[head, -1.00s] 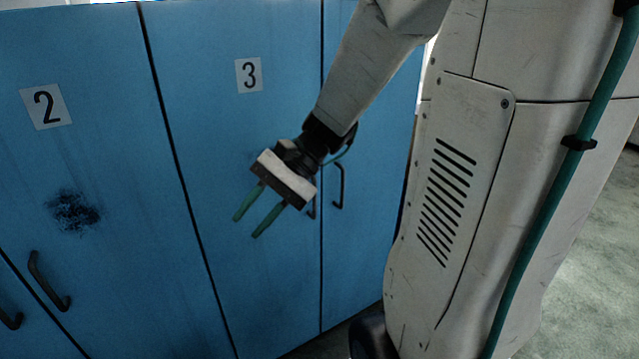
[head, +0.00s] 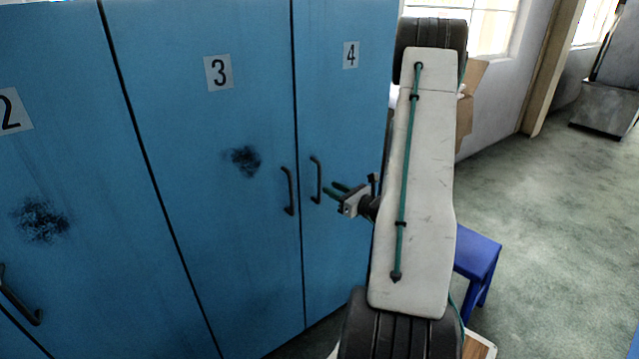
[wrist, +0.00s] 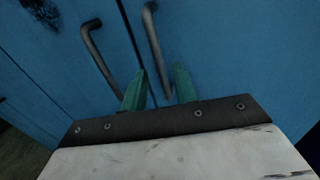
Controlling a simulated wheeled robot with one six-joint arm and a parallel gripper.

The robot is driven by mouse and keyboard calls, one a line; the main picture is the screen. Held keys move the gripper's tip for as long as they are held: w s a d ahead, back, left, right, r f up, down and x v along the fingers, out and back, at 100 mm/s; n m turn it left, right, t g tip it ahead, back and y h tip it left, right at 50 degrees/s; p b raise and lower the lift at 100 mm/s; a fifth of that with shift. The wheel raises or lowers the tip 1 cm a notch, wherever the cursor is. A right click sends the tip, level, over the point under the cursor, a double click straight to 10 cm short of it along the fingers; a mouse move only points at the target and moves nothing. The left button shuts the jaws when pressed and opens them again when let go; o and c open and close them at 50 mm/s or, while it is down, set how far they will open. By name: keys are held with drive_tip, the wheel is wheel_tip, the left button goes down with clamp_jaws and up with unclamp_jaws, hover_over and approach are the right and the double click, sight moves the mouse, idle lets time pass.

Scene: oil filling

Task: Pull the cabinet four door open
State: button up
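Cabinet door four (head: 345,115) is a blue door marked 4, and it is shut. Its dark upright bar handle (head: 318,180) is near the door's left edge. My gripper (head: 334,190) is open, its two green fingers pointing at this handle from the right, close to it. In the wrist view the door four handle (wrist: 155,45) runs down toward the gap between the fingertips (wrist: 160,78). Its lower end appears between the fingers. I cannot tell whether they touch it.
Door three (head: 200,150) with its own handle (head: 289,190) is just left of the seam. Door two (head: 60,130) is further left. A blue stool (head: 478,255) and a cardboard box (head: 470,105) are at the right. Grey floor (head: 560,220) is open there.

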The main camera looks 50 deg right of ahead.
sight(320, 200)
drive_tip(key=w, duration=0.6)
drive_tip(key=shift+w, duration=0.15)
clamp_jaws()
